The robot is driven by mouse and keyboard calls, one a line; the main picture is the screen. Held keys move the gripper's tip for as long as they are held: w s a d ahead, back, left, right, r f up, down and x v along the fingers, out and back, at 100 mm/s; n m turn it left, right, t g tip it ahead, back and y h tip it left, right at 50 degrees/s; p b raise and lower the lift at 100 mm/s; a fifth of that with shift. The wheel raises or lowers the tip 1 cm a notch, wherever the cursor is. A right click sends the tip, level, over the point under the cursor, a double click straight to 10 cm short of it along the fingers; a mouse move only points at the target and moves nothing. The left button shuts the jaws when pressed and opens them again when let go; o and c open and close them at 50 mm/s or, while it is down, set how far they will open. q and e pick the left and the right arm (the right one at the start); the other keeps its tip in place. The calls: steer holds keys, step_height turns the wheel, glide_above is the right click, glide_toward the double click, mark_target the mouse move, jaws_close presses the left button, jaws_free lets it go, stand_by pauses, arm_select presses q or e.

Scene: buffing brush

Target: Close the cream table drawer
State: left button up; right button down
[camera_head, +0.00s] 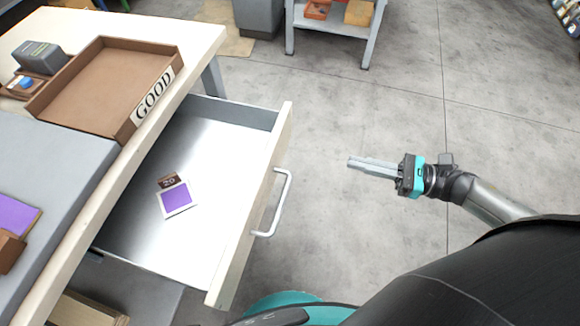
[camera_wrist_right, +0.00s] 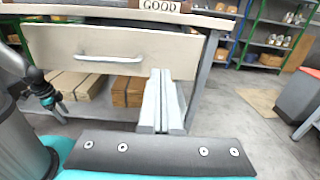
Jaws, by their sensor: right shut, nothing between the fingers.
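The cream drawer (camera_head: 252,205) of the table is pulled far out, its inside in plain sight. It also shows in the right wrist view (camera_wrist_right: 130,44). A pale bar handle (camera_head: 281,204) is on its front, also in the right wrist view (camera_wrist_right: 95,59). My right gripper (camera_head: 350,162) is shut and empty, to the right of the handle and apart from it, its fingers pointing toward the drawer. In the right wrist view its fingers (camera_wrist_right: 160,75) overlap the drawer front's right part. A dark and teal part at that view's left looks like my left gripper (camera_wrist_right: 46,98); its fingers are unclear.
A purple-and-white card and a brown "20" tag (camera_head: 170,180) lie in the drawer. A brown tray (camera_head: 95,85) marked "GOOD" stands on the cream tabletop (camera_head: 185,40). The grey floor (camera_head: 345,115) between the drawer and my right gripper is clear.

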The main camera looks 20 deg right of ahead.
mark_target(280, 152)
steer(key=f+x, duration=0.1)
steer(key=x, duration=0.3)
steer(key=b+x, duration=0.1)
steer(key=x, duration=0.4)
steer(key=f+b+x, duration=0.1)
steer(key=x, duration=0.4)
steer(key=shift+a+f, duration=0.1)
steer(key=shift+f, duration=0.2)
arm_select(q)
steer(key=shift+w+d+f, duration=0.1)
steer(key=shift+w+f, duration=0.3)
steer(key=shift+w, duration=0.25)
steer(key=shift+w+d+f, duration=0.1)
steer(key=shift+w+f, duration=0.25)
steer(key=shift+w, duration=0.25)
arm_select(e)
steer(key=shift+w, duration=0.1)
